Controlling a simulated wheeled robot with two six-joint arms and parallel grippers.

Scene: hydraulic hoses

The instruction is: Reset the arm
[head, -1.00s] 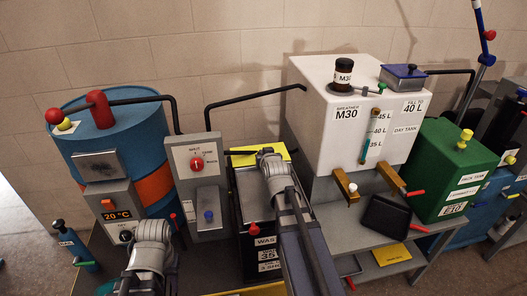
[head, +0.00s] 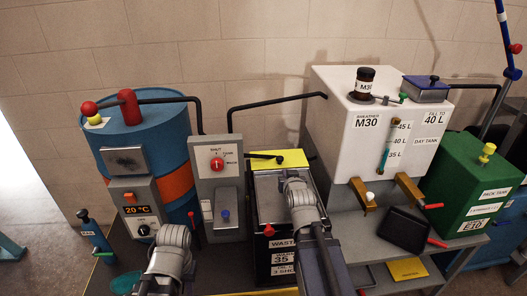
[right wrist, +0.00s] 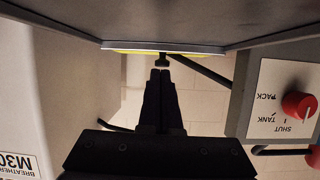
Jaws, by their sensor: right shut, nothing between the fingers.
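My right gripper (right wrist: 160,73) is shut and empty in the right wrist view. Its dark fingertips point up the picture, close to a small black knob (right wrist: 163,59); I cannot tell whether they touch. In the head view, my right arm's grey wrist (head: 298,192) is in front of the waste box (head: 265,205), and its fingers cannot be made out. My left arm's grey wrist (head: 172,245) is at the lower left, in front of the blue drum (head: 150,139); its gripper fingers are hidden.
A grey control box with a red knob (head: 217,164) stands between the drum and the waste box. A white day tank (head: 335,120) and a green tank (head: 470,190) stand to the right. A black tray (head: 404,230) lies on the bench. Black pipes cross above.

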